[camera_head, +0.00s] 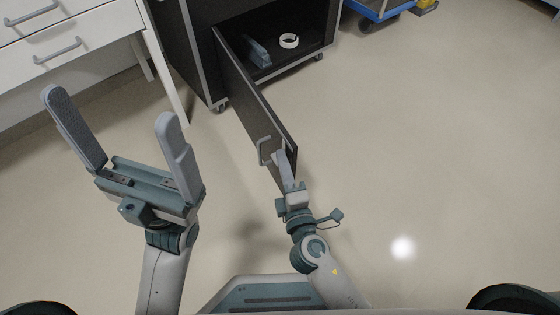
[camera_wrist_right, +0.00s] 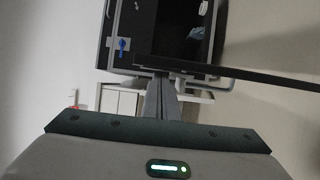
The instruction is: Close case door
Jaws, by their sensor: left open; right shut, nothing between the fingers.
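A dark case (camera_head: 180,40) on casters stands at the top of the head view. Its door (camera_head: 248,88) is swung wide open toward me, with a grey bar handle (camera_head: 264,150) near its free end. My right gripper (camera_head: 280,154) is shut and empty, close beside the door's free end and the handle; I cannot tell whether it touches. In the right wrist view its fingers (camera_wrist_right: 161,98) are together, near the door's edge (camera_wrist_right: 235,72). My left gripper (camera_head: 108,112) is open and empty, to the left of the door, above the floor.
Inside the case lie a white ring-shaped roll (camera_head: 289,41) and a blue-grey object (camera_head: 258,52). A white drawer cabinet (camera_head: 70,45) stands at the left. A blue cart (camera_head: 380,8) is at the top right. The floor (camera_head: 430,150) to the right is clear.

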